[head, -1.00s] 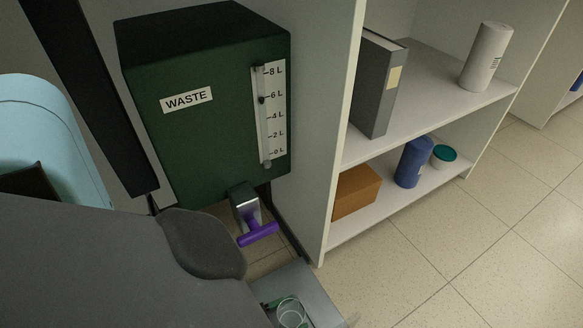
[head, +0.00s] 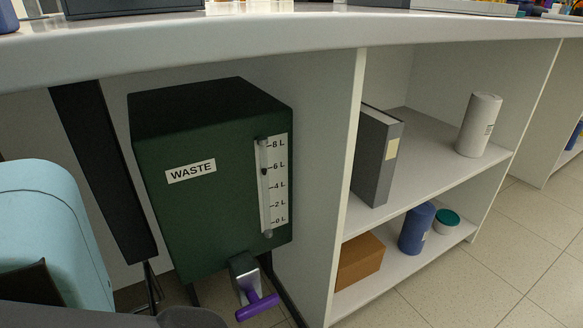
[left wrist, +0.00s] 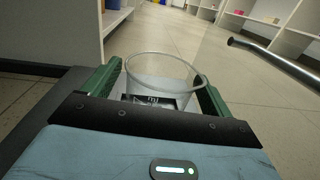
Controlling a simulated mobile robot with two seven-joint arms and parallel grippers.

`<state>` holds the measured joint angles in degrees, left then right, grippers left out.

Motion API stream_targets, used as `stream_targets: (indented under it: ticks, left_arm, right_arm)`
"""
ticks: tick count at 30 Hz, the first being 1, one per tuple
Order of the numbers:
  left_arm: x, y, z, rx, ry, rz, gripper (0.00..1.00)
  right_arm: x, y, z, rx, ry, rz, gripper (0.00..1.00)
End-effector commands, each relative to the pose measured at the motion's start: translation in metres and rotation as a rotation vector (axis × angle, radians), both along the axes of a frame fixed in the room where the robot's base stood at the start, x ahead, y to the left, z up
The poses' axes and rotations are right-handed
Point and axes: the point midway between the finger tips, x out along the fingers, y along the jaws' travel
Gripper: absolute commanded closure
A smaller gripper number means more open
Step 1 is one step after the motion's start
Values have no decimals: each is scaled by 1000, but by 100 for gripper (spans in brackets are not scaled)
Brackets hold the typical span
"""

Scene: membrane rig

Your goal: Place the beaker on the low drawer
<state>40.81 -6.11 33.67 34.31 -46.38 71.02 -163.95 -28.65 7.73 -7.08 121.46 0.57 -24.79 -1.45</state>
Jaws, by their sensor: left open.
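The beaker (left wrist: 168,78) is clear glass with an open round rim. It stands between the two green fingers of my left gripper (left wrist: 160,84) in the left wrist view. The fingers are apart, one on each side of the beaker; whether they touch the glass is hard to tell. The beaker's lower part is largely hidden by the gripper's dark front bar. The low drawer does not show in the head view now, and I cannot make it out for certain in the left wrist view. My right gripper is in neither view.
A dark green waste tank (head: 205,190) with a purple-handled tap (head: 257,306) hangs under the bench (head: 300,42). Right of it, open shelves (head: 430,165) hold a grey binder (head: 375,160), a white roll (head: 479,125), a brown box (head: 359,262) and a blue bottle (head: 416,230). Floor right is clear.

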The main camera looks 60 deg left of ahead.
Motion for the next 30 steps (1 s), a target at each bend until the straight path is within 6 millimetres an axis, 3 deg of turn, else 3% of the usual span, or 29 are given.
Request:
stream_targets:
  ticks: [2, 12, 18, 24, 30]
  left_arm:
    - [0, 0, 2, 0, 0, 1, 15]
    - [-69, 12, 1, 2, 5, 1, 15]
    - [-101, 16, 1, 0, 2, 1, 15]
    - [-117, 19, 2, 0, 1, 0, 15]
    - [-119, 19, 2, 0, 0, 1, 15]
  right_arm:
    - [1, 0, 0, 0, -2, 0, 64]
    - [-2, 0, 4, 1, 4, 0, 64]
    - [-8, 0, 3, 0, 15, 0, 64]
    - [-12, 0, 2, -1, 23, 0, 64]
    - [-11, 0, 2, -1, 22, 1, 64]
